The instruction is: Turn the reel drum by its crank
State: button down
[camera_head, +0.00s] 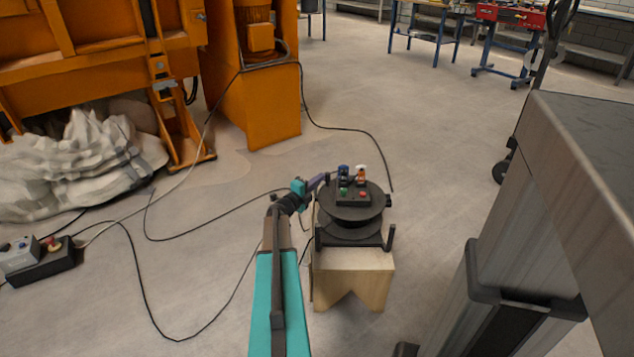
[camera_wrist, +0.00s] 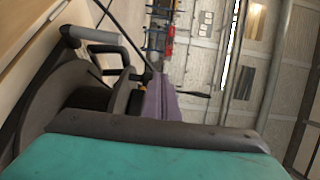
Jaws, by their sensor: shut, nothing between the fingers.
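The black reel drum (camera_head: 350,228) sits on a pale wooden stand (camera_head: 352,278) at the centre of the head view. The drum also fills the left of the wrist view (camera_wrist: 40,112). My gripper (camera_head: 325,178), with purple fingers, is at the far left edge of the drum's top. In the wrist view my gripper (camera_wrist: 160,82) is shut and empty, pointing past the drum. A grey cylindrical grip (camera_wrist: 88,36) and a dark loop-shaped bracket (camera_wrist: 125,57) stand left of the fingers. I cannot tell for sure which part is the crank, or whether the fingers touch anything.
Black cables (camera_head: 140,275) run across the floor at left. A large orange machine (camera_head: 250,90) stands behind left. A grey cabinet-like block (camera_head: 585,170) fills the right. Open floor lies behind the drum.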

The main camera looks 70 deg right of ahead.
jog(key=shift+a, duration=0.1)
jog(key=w+p+v, duration=0.1)
jog(key=w+v, duration=0.1)
jog(key=v, duration=1.1)
jog(key=shift+w+p, duration=0.35)
jog(key=shift+p, duration=0.05)
jog(key=shift+w, duration=0.1)
